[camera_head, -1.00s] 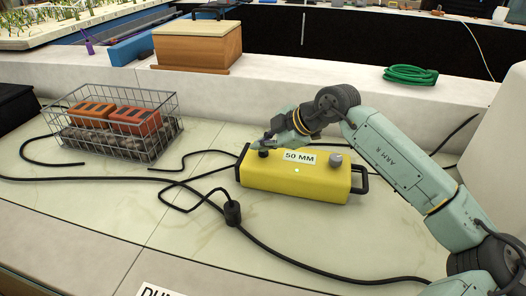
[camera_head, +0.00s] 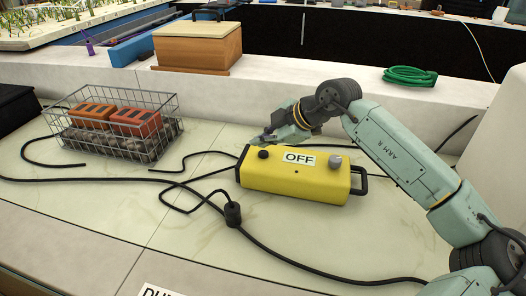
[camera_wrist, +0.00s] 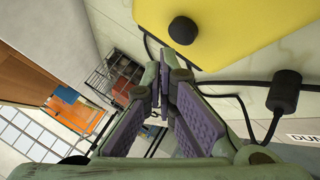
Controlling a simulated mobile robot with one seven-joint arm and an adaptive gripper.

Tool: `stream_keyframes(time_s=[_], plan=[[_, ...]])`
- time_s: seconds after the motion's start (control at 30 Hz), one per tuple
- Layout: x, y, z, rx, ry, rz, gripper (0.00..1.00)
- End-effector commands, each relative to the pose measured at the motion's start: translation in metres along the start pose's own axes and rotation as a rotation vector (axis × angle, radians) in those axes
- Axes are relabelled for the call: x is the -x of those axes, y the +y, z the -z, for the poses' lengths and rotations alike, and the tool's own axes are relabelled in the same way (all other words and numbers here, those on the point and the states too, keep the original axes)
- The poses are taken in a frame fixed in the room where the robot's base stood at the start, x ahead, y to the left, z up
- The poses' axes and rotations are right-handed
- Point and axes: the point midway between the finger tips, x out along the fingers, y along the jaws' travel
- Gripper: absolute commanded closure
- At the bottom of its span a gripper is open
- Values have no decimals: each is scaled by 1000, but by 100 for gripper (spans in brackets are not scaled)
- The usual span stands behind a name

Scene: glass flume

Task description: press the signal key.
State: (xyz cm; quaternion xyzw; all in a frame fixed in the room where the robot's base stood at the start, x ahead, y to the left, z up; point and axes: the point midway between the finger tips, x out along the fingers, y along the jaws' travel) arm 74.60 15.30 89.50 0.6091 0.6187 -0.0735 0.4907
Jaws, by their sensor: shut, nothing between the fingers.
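A yellow box (camera_head: 290,183) lies on the pale bench, with a label reading OFF (camera_head: 299,157) on it. A black round key (camera_head: 263,154) stands up at its left end and a grey knob (camera_head: 335,161) at its right. A small lamp spot (camera_head: 296,172) on its front looks dark. My gripper (camera_head: 268,139) is shut and empty, behind the box's left end, apart from the black key. In the wrist view the black key (camera_wrist: 183,30) on the yellow box (camera_wrist: 235,25) is beyond the fingertips (camera_wrist: 160,88). I cannot tell which control is the signal key.
A wire basket (camera_head: 118,128) with orange blocks stands at the left. Black cables cross the bench, one with a black lump (camera_head: 232,213). A wooden box (camera_head: 198,50) and a green hose coil (camera_head: 410,76) sit on the back ledge. The front bench is mostly clear.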

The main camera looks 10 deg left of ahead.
Motion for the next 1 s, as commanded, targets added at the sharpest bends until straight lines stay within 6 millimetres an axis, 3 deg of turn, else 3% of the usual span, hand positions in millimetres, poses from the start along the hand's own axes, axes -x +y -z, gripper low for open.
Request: stream_keyframes(time_s=[0.6, 1.0], plan=[[40, 29, 29, 0, -1, 0, 100], [41, 30, 30, 0, 0, 0, 100]])
